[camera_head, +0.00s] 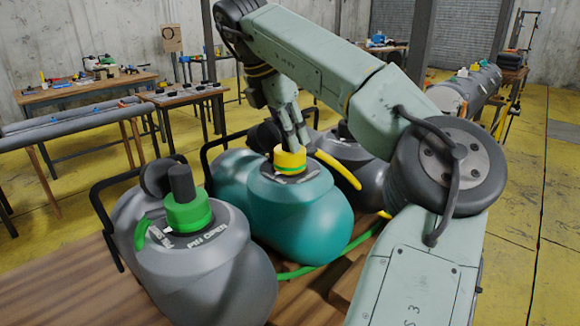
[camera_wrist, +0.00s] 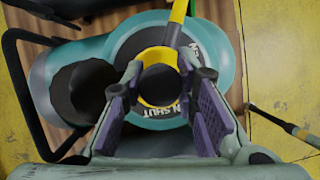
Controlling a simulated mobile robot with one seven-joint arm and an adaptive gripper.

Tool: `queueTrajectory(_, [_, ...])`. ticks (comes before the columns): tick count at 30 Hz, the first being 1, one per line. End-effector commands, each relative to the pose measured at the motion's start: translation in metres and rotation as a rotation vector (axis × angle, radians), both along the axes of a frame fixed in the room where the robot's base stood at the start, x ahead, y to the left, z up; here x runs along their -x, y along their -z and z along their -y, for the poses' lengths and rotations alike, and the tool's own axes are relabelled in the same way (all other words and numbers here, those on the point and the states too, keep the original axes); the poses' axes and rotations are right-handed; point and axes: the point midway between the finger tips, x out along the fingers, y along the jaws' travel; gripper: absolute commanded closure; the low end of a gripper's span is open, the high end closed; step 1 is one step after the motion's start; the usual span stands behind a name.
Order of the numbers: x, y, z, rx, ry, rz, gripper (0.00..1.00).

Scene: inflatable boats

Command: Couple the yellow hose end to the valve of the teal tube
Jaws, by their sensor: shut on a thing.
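The teal tube (camera_head: 305,215) lies on the wooden bench between two grey tubes; its rounded end also shows in the wrist view (camera_wrist: 120,45). The yellow hose end (camera_head: 290,158) is a ring with a dark centre (camera_wrist: 144,88), at the valve on top of the teal tube. A yellow hose (camera_head: 338,170) leads off it to the right. My gripper (camera_head: 293,143) is over the valve, its purple-padded fingers (camera_wrist: 160,68) on either side of the yellow hose end and shut on it. The valve itself is mostly hidden, so I cannot tell whether the hose end is seated.
The front grey tube (camera_head: 215,265) has a green hose end (camera_head: 187,210) on its valve. Another grey tube (camera_head: 370,175) lies behind. A black bar handle (camera_head: 103,215) stands beside the tubes. A green hose (camera_head: 310,268) crosses the bench (camera_head: 75,285). Worktables (camera_head: 85,90) stand farther back.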

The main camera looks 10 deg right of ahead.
Motion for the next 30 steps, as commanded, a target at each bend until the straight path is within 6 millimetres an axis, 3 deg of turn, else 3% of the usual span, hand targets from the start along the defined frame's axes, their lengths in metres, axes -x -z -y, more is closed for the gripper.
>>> queueTrajectory(5, [0.0,0.0007,0.0003,-0.001,0.025,-0.002,1.0])
queueTrajectory(10, [-0.0004,-0.0039,-0.0005,0.0,0.237,-0.004,1.0])
queueTrajectory(15, [0.0003,-0.0014,0.0008,-0.001,0.331,-0.004,1.0])
queueTrajectory(24, [0.0004,0.0015,0.0008,-0.001,0.355,-0.003,1.0])
queueTrajectory(25, [0.0004,0.0015,0.0008,-0.001,0.354,-0.003,0.71])
queueTrajectory(30, [0.0004,0.0014,0.0008,-0.001,0.353,-0.002,0.6])
